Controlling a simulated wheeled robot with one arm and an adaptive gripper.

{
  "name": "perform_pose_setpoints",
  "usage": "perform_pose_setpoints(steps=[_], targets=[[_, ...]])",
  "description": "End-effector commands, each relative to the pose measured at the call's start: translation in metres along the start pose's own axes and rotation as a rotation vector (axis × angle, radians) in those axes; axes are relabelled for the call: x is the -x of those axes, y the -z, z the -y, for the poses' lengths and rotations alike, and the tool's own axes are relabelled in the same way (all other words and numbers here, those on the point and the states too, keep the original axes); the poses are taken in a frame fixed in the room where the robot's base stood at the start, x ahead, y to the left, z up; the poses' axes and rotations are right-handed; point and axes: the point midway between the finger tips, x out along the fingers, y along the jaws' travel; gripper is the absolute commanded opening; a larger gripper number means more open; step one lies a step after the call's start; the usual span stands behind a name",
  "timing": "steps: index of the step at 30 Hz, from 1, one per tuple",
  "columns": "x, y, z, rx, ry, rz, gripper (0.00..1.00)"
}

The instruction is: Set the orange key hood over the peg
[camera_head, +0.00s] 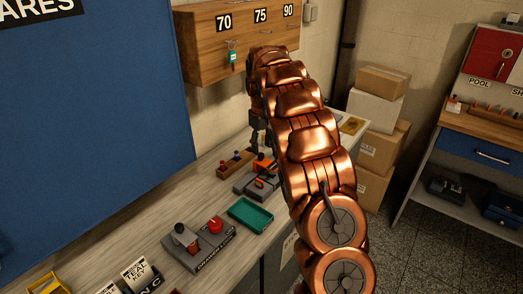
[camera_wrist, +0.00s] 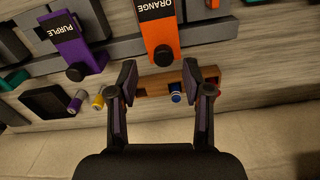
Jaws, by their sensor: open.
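An orange piece labelled ORANGE (camera_wrist: 165,28), with a round black knob (camera_wrist: 163,55) at its near end, lies at the top middle of the wrist view. I take it for the key hood. In the head view, orange shows (camera_head: 263,164) below my gripper, partly hidden by my arm. My gripper (camera_wrist: 161,82) is open and empty, its fingers spread to either side of the knob's line, with the knob just past the fingertips. In the head view, my gripper (camera_head: 259,138) hangs above the bench. I cannot tell which part is the peg.
A purple piece labelled PURPLE (camera_wrist: 75,38) lies left of the orange one. A wooden block (camera_wrist: 154,84) with a blue cap (camera_wrist: 176,93) shows between the fingers. A teal tray (camera_head: 250,214) sits on the bench. A wooden cabinet (camera_head: 205,44) hangs behind my arm.

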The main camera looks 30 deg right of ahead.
Motion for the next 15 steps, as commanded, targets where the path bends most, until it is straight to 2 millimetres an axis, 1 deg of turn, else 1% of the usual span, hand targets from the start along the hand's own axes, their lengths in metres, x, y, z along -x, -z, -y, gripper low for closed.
perform_pose_setpoints(steps=[3, 9, 15], targets=[[0.022, 0.001, 0.0, 0.0, -0.001, -0.005, 0.5], [0.051, 0.001, -0.001, -0.001, -0.002, -0.005, 0.5], [0.073, 0.001, -0.001, 0.0, -0.001, -0.004, 0.5]])
